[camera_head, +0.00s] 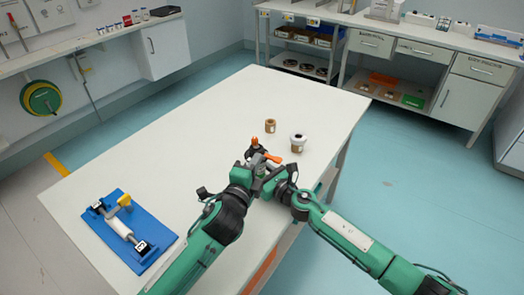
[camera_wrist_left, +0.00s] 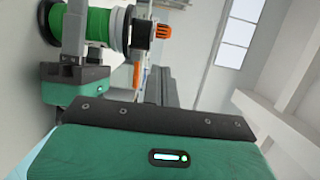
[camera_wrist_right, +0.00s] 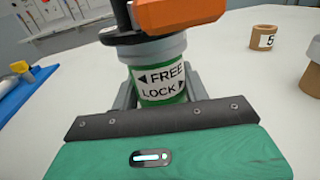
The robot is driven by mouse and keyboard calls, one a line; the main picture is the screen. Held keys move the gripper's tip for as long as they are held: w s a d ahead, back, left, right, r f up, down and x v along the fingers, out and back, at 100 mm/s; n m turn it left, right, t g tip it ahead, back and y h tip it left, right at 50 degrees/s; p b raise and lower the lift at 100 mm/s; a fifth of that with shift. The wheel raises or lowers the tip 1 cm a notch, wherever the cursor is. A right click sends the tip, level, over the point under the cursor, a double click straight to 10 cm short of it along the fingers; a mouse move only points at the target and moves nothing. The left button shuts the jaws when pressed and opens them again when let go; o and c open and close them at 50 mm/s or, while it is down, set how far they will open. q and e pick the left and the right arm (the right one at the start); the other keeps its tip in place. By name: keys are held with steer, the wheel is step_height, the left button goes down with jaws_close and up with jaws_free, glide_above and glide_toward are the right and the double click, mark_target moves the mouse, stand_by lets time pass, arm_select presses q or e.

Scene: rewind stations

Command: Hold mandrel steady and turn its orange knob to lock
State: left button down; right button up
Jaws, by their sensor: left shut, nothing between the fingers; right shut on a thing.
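The mandrel (camera_head: 260,172) stands near the table's right edge, partly hidden by my grippers. Its green body with a FREE/LOCK label (camera_wrist_right: 160,82) shows in the right wrist view. A ribbed orange knob (camera_wrist_left: 163,31) tops its black end piece, and an orange bar (camera_head: 273,158) sticks out sideways below it. My right gripper (camera_wrist_left: 75,35) is shut on the mandrel's body, with grey fingers on either side.
A brown ring (camera_head: 270,126) and a white-topped brown roll (camera_head: 298,147) stand behind the mandrel. A blue plate (camera_head: 103,232) with a white roller and yellow knob lies at the table's left front. The white table (camera_head: 180,140) between is clear.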

steer(key=shift+a+f, duration=0.1)
steer(key=shift+a, duration=0.3)
arm_select(q)
steer(key=v, duration=0.2)
steer(key=shift+s+a, duration=0.15)
steer(key=shift+a, duration=0.25)
arm_select(e)
steer(key=shift+d, duration=0.15)
arm_select(q)
steer(key=shift+r, duration=0.1)
arm_select(e)
steer(key=o, duration=1.2)
